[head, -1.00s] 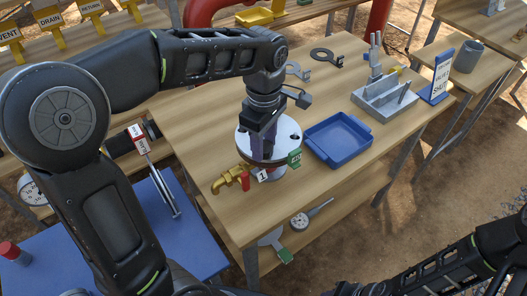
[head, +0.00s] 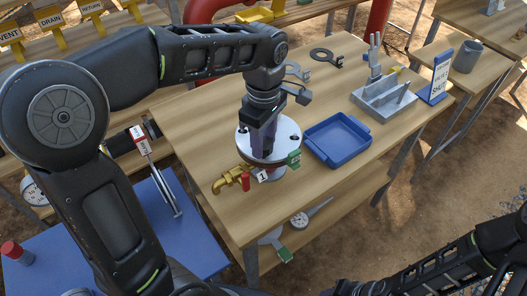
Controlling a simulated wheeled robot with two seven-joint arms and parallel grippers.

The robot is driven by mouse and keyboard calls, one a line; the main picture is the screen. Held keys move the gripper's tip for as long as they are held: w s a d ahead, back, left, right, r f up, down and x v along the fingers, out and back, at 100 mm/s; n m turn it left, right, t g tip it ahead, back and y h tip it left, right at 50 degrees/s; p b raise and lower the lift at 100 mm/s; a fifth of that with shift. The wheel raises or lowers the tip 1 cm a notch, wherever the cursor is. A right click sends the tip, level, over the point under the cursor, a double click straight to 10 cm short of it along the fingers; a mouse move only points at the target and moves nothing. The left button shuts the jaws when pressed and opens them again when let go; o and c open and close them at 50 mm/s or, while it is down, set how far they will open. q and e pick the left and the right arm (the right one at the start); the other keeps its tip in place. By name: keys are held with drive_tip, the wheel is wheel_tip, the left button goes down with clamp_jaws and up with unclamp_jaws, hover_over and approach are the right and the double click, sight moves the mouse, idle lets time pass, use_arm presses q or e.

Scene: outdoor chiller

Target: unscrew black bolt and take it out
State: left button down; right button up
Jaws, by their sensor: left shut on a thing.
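A round silver flange (head: 287,134) stands on the wooden table, with a brass valve (head: 230,178) with a red handle at its left front. A green tag (head: 294,158) and a white tag marked 1 (head: 262,175) hang at its rim. My left gripper (head: 263,148) points down over the flange, its fingers at the flange's top. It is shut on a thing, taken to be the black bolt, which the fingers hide. My right arm shows at the lower right; its gripper is not in view.
An empty blue tray (head: 338,140) sits right of the flange. Behind are a grey holder (head: 384,98), a blue-framed sign (head: 438,78) and a dark ring tool (head: 325,56). A dial gauge (head: 299,219) lies on the shelf below. The table's left part is clear.

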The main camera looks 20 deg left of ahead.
use_arm(q)
drive_tip(key=shift+r+p, duration=1.85)
drive_tip(key=shift+r, duration=0.75)
drive_tip(key=c, duration=1.4)
unclamp_jaws()
clamp_jaws()
